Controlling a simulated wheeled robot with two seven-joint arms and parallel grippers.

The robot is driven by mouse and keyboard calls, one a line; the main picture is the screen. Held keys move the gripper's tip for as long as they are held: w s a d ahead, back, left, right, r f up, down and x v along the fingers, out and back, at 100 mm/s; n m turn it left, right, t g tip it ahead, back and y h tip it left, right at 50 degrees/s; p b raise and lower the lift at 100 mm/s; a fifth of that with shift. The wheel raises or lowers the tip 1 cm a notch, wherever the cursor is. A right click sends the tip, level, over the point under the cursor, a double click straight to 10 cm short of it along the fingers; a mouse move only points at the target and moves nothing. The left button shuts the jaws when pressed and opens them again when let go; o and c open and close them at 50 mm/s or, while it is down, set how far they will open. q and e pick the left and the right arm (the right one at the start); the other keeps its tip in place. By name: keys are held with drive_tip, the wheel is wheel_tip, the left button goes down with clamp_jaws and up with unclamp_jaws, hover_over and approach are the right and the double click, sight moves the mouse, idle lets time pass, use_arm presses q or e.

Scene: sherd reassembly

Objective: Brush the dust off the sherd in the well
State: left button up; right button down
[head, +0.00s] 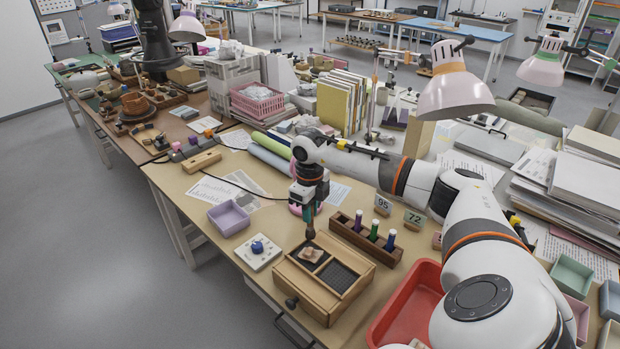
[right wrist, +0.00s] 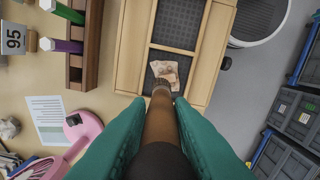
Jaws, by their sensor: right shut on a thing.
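The sherd (head: 311,254) is a small pale pinkish-beige piece lying in the left well of a wooden box (head: 300,290). The well has a dark gridded floor. In the right wrist view the sherd (right wrist: 166,72) shows darker brownish patches on its face. My right gripper (head: 309,206) is above the box, its teal fingers shut on a brush (right wrist: 160,120) with a brown handle. The brush points down, its tip at the sherd's near edge in the right wrist view; I cannot tell whether it touches. My left gripper is not in view.
A wooden rack (head: 348,236) with several coloured vials stands just behind the box. A red tray (head: 391,318) is to its right. A white block with a blue knob (head: 258,246) and a lilac tray (head: 229,218) are to its left. The box's right well (head: 338,277) is empty.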

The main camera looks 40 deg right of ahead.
sight(310, 228)
drive_tip(key=shift+r+p, duration=0.35)
drive_tip(key=shift+r, duration=0.55)
drive_tip(key=shift+r+p, duration=1.05)
drive_tip(key=shift+r, duration=0.55)
drive_tip(key=shift+f, duration=0.2)
drive_tip(key=shift+f+b, duration=2.5)
drive_tip(key=shift+f, duration=0.9)
drive_tip(key=shift+f+b, duration=0.75)
drive_tip(key=shift+f, duration=0.3)
